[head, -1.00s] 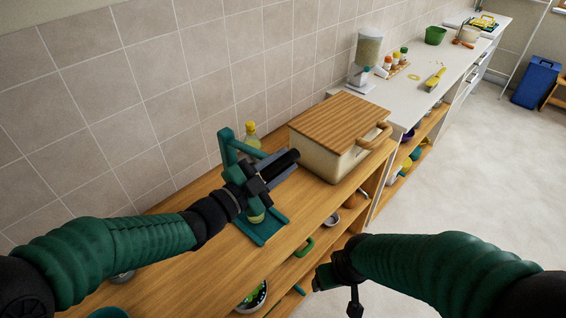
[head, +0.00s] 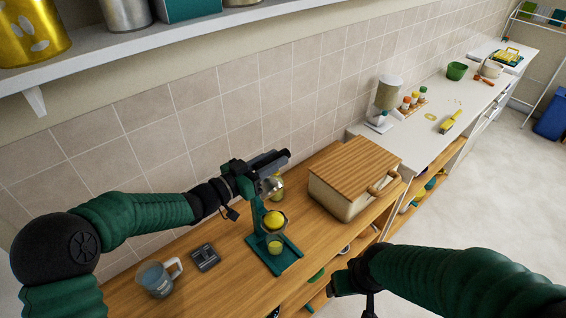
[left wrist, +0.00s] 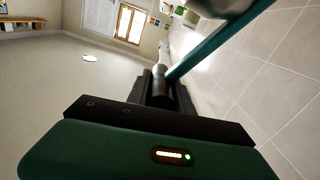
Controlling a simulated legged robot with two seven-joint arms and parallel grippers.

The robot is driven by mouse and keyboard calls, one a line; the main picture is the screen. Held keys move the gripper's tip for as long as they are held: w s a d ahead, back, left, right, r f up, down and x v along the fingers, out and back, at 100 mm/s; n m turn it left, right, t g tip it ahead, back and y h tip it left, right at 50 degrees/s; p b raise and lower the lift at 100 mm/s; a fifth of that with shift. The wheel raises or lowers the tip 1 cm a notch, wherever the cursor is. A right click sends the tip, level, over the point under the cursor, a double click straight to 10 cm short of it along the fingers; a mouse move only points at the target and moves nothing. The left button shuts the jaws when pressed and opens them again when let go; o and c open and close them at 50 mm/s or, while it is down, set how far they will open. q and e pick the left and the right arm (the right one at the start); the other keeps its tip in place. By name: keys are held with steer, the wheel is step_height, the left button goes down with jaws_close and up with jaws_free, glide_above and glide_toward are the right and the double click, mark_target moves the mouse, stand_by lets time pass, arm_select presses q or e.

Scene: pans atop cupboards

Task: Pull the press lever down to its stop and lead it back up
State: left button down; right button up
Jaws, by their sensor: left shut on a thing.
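The green citrus press stands on the wooden counter, with its base plate (head: 290,259) flat on the top. A yellow citrus fruit (head: 274,220) shows in its middle, above a small glass with yellow contents (head: 275,246). My left gripper (head: 264,168) is at the top of the press, shut on the lever's black grip (left wrist: 159,82). The teal lever arm (left wrist: 205,48) runs off from the grip in the left wrist view. In the head view my gripper hides most of the lever, which is raised. My right gripper (head: 342,284) hangs in front of the counter; its jaws are unclear.
A lidded wooden-topped box (head: 356,165) stands right of the press. A glass mug (head: 158,278) and a dark flat object (head: 205,258) lie left. A wall shelf (head: 140,62) with containers hangs above.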

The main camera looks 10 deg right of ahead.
arm_select(q)
steer(key=shift+w+a+r+p, duration=0.25)
steer(key=shift+w+a+p, duration=0.1)
steer(key=shift+w, duration=0.15)
steer(key=shift+w+a+r+p, duration=0.25)
steer(key=shift+w+a, duration=0.1)
steer(key=shift+w, duration=0.15)
steer(key=c, duration=1.4)
jaws_free()
steer(key=shift+w+a, duration=0.1)
steer(key=shift+o, duration=1.4)
steer(key=shift+w+f, duration=0.1)
steer(key=shift+w, duration=0.15)
steer(key=shift+a, duration=0.1)
